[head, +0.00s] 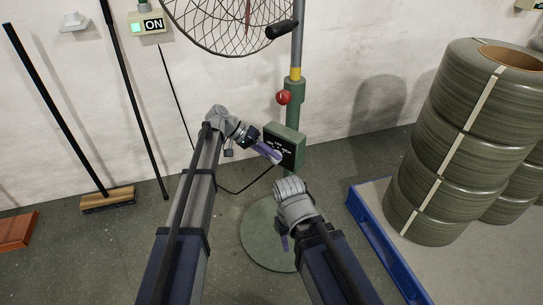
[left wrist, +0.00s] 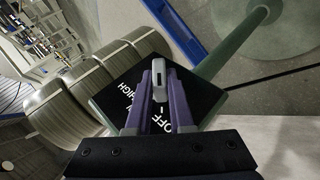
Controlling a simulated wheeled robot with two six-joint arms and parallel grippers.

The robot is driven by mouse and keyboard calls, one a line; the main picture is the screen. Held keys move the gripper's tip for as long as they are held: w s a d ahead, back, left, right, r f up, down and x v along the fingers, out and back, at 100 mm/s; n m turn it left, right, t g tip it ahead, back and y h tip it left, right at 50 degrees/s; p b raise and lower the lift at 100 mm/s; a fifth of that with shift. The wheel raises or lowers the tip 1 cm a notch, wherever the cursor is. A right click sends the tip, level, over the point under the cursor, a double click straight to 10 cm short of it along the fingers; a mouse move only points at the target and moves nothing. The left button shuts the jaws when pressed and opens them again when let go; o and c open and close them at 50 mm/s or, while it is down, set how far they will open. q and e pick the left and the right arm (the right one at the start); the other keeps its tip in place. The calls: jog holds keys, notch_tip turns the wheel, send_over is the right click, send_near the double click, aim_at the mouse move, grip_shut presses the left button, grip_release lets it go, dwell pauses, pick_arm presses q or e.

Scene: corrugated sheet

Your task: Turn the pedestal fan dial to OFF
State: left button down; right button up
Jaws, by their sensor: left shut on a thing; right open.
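The pedestal fan's green control box (head: 299,150) has a black face with white OFF, LOW and HIGH lettering. My left gripper (head: 277,157) is at this face, its purple fingers covering part of it. In the left wrist view the fingers (left wrist: 159,80) are shut on a light grey dial knob (left wrist: 159,66) in front of the black face (left wrist: 112,95). OFF and HIGH show beside the fingers; which mark the knob points at I cannot tell. My right gripper (head: 290,190) is below the box, apart from it, open; its fingertips are hard to make out.
The fan's wire cage (head: 225,25) and pole (head: 297,50) rise above the box, with a red ball knob (head: 284,97). A lit ON sign (head: 153,24) is on the wall. Strapped coils (head: 460,120) stand right on a blue-edged pallet (head: 380,240). A broom (head: 108,199) leans left.

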pick_arm(q)
jog(key=c, duration=0.8)
grip_release()
jog(key=p+v, duration=0.5)
jog(key=v, duration=0.2)
jog(key=shift+a+r, duration=0.2)
jog(key=shift+a, duration=0.1)
